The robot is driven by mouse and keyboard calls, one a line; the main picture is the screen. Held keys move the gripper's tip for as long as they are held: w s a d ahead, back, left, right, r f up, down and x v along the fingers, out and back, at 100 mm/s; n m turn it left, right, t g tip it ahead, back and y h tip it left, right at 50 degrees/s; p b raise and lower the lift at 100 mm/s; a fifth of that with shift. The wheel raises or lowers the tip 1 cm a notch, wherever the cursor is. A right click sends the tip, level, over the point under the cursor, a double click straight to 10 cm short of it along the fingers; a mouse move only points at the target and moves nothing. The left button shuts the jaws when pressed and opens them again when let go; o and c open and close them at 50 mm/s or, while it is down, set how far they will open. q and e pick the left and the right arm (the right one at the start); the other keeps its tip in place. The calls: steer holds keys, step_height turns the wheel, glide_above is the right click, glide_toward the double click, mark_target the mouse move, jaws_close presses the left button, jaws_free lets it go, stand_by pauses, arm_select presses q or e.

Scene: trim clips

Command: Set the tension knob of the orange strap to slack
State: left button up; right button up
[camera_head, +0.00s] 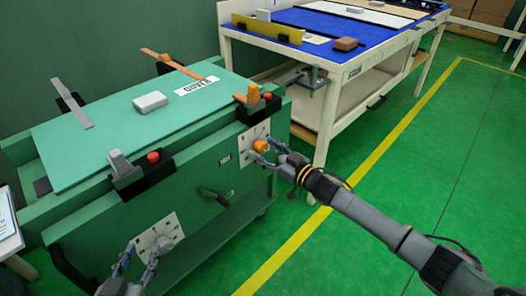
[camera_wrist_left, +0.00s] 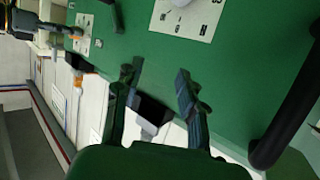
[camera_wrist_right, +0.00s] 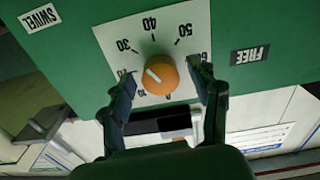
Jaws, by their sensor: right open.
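The orange knob (camera_head: 260,146) sits on a white dial plate (camera_head: 246,158) on the front of the green bench. In the right wrist view the orange knob (camera_wrist_right: 165,72) has a white pointer line, and the dial plate has printed numbers including 30, 40 and 50. My right gripper (camera_head: 268,151) is open, with a fingertip on either side of the knob; contact is unclear. The orange strap (camera_head: 170,64) lies across the far end of the bench top. My left gripper (camera_head: 141,258) is open and empty near the lower-left dial plate (camera_head: 158,234).
A grey strap (camera_head: 72,104) and a white block (camera_head: 150,102) are on the bench top. Clamps with red buttons (camera_head: 153,157) stand along its front edge. A black handle (camera_head: 213,196) sticks out between the dials. A blue-topped table (camera_head: 350,45) stands behind.

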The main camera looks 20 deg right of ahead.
arm_select(q)
steer(key=shift+w+d+r+t, duration=0.15)
steer(key=shift+w+r+t, duration=0.15)
steer(key=shift+r, duration=0.3)
arm_select(e)
steer(key=shift+w+a, duration=0.3)
steer(key=shift+w, duration=0.15)
steer(key=c, duration=1.2)
arm_select(q)
steer(key=shift+s+f, duration=0.1)
